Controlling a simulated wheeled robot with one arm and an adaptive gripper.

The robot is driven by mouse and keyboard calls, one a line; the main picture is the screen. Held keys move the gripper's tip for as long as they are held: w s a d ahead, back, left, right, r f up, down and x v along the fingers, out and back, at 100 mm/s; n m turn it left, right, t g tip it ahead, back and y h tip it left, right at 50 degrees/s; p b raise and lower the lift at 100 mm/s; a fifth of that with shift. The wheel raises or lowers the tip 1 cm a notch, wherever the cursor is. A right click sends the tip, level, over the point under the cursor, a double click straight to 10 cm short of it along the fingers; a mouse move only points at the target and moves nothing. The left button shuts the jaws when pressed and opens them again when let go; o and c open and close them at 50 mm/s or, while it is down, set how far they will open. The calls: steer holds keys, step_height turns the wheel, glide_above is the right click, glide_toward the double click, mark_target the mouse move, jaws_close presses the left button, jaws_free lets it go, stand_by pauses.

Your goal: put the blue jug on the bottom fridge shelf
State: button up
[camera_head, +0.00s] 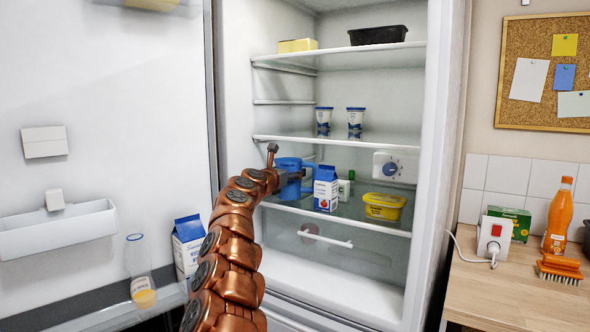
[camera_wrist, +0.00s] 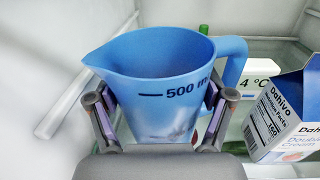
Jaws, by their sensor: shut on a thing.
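The blue jug (camera_head: 289,165) is inside the open fridge, at the left of the shelf with the milk-type carton and yellow tub. In the wrist view the jug (camera_wrist: 160,60) is upright, with a "500 m" mark, its spout left and handle right. My gripper (camera_wrist: 161,103) is shut on it, one finger on each side. In the head view my gripper (camera_head: 284,178) partly covers the jug. I cannot tell whether the jug's base touches the shelf (camera_head: 350,223). Below this shelf is a open space with a white bar and the pale fridge floor (camera_head: 340,292).
The carton (camera_head: 326,188) stands just right of the jug, with a green-topped item behind; the yellow tub (camera_head: 384,206) is farther right. Two cups (camera_head: 355,122) stand on the shelf above. The open door (camera_head: 110,120) is left. The fridge floor looks clear.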

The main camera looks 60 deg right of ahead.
steer(key=shift+w+d+r+p, duration=0.1)
steer(key=shift+d+p, duration=0.4)
steer(key=shift+d, duration=0.2)
steer(key=shift+w+d+r+p, duration=0.1)
steer(key=shift+d+p, duration=0.35)
steer(key=shift+d, duration=0.25)
steer(key=shift+d+f, duration=0.15)
steer(key=shift+d, duration=0.25)
steer(key=shift+w+f, duration=0.1)
steer(key=shift+f, duration=0.25)
steer(key=shift+f, duration=0.15)
steer(key=o, duration=1.4)
